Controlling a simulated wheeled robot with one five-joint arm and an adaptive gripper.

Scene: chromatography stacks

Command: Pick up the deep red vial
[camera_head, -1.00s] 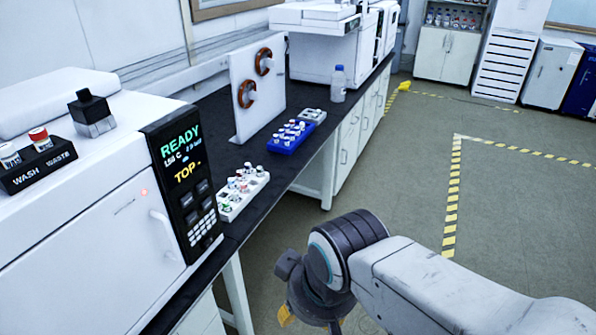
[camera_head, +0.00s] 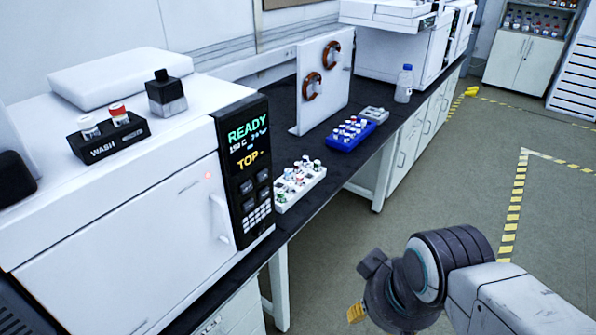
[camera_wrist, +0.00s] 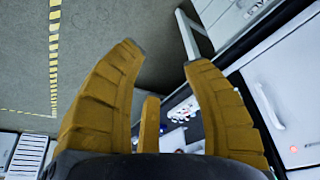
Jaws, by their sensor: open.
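A white rack (camera_head: 302,195) of small vials with white, red and green marks stands on the dark bench beside the analyser. I cannot tell from here which vial, if any, is the deep red one. A red-capped vial (camera_head: 119,114) stands in the black wash holder on top of the analyser. My gripper (camera_wrist: 165,68) is open and empty, its yellow fingers spread in the wrist view. In the head view it hangs low over the floor, clear of the bench, mostly hidden behind my wrist. The wrist view shows part of a white rack between and behind the fingers.
The white analyser (camera_head: 130,240) with a READY display fills the left. A blue vial rack (camera_head: 345,145), a grey block (camera_head: 375,114), a bottle (camera_head: 404,84) and an upright white panel (camera_head: 325,85) stand farther along the bench (camera_head: 262,253). The floor to the right is clear.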

